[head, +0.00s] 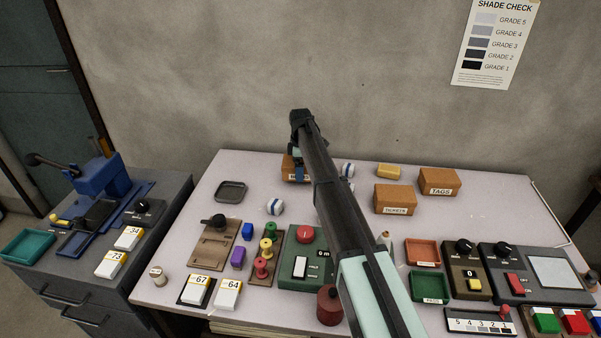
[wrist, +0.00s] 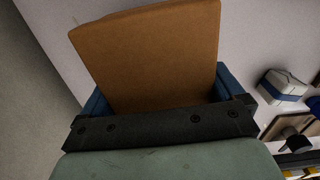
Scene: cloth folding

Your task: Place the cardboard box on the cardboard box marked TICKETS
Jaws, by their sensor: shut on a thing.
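A brown cardboard box (head: 287,168) is at the back of the table, left of centre, mostly hidden behind my arm in the head view. Its label is partly covered. My gripper (head: 298,163) is shut on this box. In the wrist view the box (wrist: 150,52) fills the space between the blue fingers of my gripper (wrist: 158,96). I cannot tell whether the box touches the table. The cardboard box marked TICKETS (head: 395,197) stands on the table to the right of my arm, its top bare.
A cardboard box marked TAGS (head: 440,179) stands right of and behind the TICKETS box. White rolls with blue bands (head: 275,207) lie near my arm. Trays, spools and control units crowd the front of the table (head: 500,220).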

